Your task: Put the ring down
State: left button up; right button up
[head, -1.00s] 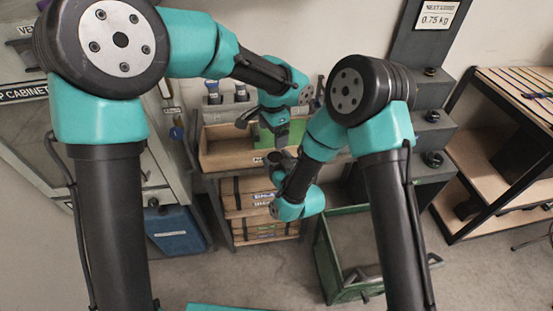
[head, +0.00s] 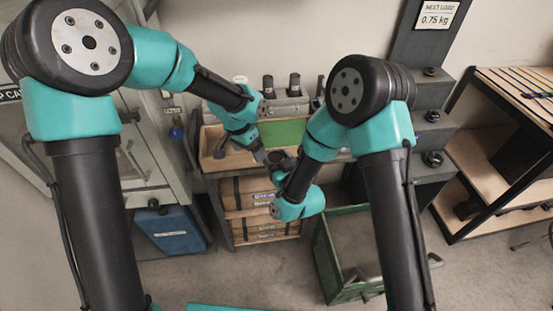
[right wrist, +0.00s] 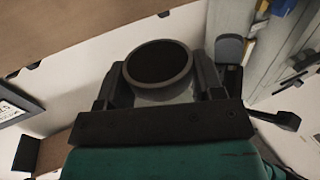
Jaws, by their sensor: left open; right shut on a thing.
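The ring (right wrist: 158,64), a round piece with a pale rim and dark centre, sits between the two dark fingers of my right gripper (right wrist: 160,85) in the right wrist view. The right gripper is shut on it. In the head view that gripper (head: 281,160) is a small dark shape above the front of the wooden bench, and the ring is hard to make out there. My left gripper (head: 262,154) is open, close to the left of the right gripper. Whether the left fingers touch the ring cannot be told.
The wooden bench (head: 212,160) has a raised rim, a green panel (head: 285,133) and a grey rack (head: 290,108) at its back. Wooden crates (head: 245,212) sit below. A green-framed bin (head: 340,235) stands front right, a cabinet (head: 150,165) at left.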

pick_arm(q)
jog(key=s+a+f+n, duration=0.4)
jog(key=s+f, duration=0.6)
jog(key=f, duration=0.3)
jog(key=s+a+f+n+h, duration=0.1)
jog(key=s+a+f+n, duration=0.4)
jog(key=s+f, duration=0.5)
notch_tip(320, 180, down, 3)
jog(key=shift+a+f+t, duration=0.15)
jog(key=shift+a+t, duration=0.05)
jog(key=shift+t, duration=0.1)
jog(key=shift+s, duration=0.1)
